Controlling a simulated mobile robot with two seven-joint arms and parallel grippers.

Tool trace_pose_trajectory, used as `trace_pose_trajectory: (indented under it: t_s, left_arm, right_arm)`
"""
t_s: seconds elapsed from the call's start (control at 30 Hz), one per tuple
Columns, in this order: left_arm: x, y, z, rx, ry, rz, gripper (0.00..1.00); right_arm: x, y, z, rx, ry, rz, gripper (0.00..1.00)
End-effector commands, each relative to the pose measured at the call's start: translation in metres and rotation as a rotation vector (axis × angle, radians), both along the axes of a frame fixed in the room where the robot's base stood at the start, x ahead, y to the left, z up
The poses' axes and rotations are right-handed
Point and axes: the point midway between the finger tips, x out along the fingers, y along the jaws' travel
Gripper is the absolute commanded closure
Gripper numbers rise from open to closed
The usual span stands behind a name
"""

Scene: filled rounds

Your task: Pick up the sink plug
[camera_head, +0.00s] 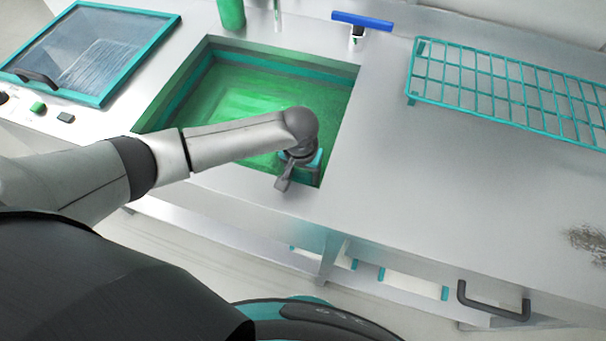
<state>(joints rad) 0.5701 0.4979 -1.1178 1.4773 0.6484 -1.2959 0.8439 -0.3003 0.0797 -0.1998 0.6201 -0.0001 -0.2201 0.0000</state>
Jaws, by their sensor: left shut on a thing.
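My left arm reaches in from the left over the green sink basin (240,95). My left gripper (302,166) points down at the sink's near right corner, low against the front edge. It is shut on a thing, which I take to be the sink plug. My wrist and hand hide most of the fingers and what they hold, so no clear view of the plug shows. My right gripper is not in view.
A teal wire rack (500,85) lies on the counter at right. A teal-framed glass panel (90,50) is at upper left.

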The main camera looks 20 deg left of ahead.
Motion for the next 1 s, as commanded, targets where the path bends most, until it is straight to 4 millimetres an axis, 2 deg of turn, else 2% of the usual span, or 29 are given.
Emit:
trace_pose_trajectory:
  t_s: [0.6,0.8,1.0]
  left_arm:
    - [0.002,0.0,0.149,-0.002,-0.005,0.001,0.93]
    - [0.001,0.0,0.177,-0.001,-0.004,0.001,0.93]
    - [0.001,0.0,0.186,0.0,-0.002,0.001,0.93]
  right_arm:
    - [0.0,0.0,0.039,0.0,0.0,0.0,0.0]
    - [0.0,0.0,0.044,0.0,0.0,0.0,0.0]
    - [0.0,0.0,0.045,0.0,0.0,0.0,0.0]
